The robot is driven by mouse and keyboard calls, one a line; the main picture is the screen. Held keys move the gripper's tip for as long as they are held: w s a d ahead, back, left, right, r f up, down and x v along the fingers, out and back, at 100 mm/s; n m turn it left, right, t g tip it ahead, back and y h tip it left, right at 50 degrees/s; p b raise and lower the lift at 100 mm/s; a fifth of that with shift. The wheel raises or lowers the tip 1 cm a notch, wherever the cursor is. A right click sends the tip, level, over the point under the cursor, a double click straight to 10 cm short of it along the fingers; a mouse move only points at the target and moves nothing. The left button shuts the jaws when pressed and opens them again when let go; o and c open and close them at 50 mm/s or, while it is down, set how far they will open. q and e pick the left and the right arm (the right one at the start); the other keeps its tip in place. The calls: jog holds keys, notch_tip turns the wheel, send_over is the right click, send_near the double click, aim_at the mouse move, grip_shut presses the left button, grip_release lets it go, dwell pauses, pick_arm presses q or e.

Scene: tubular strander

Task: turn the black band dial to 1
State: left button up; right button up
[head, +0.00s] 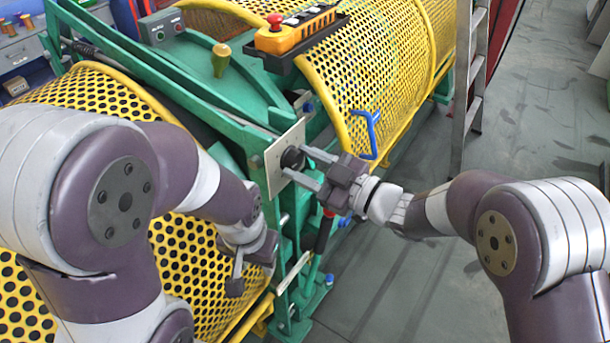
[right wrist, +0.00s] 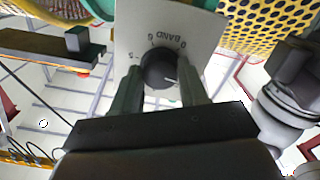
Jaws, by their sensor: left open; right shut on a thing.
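The black band dial (head: 292,158) sits on a pale plate (head: 274,165) on the green machine frame. The plate there carries the word BAND and a few marks, seen upside down and too small to read surely. My right gripper (head: 308,167) is shut on the dial, one finger on each side, as the right wrist view (right wrist: 160,88) shows. My left gripper (head: 250,268) is open and empty, low in front of the yellow guard.
Yellow perforated guards (head: 385,60) flank the green frame (head: 200,85). An orange control box (head: 290,38) with a red button sits above the dial. A blue hook (head: 371,132) is close to my right gripper. A ladder (head: 468,85) stands at the right, with open floor beyond.

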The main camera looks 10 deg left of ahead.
jog(key=shift+n+b, duration=1.5)
jog(key=shift+b, duration=0.05)
jog(key=o, duration=1)
jog(key=shift+o, duration=0.2)
jog(key=b+v, duration=0.1)
jog(key=v, duration=1.1)
jog(key=shift+d, duration=0.35)
jog(key=shift+s, duration=0.1)
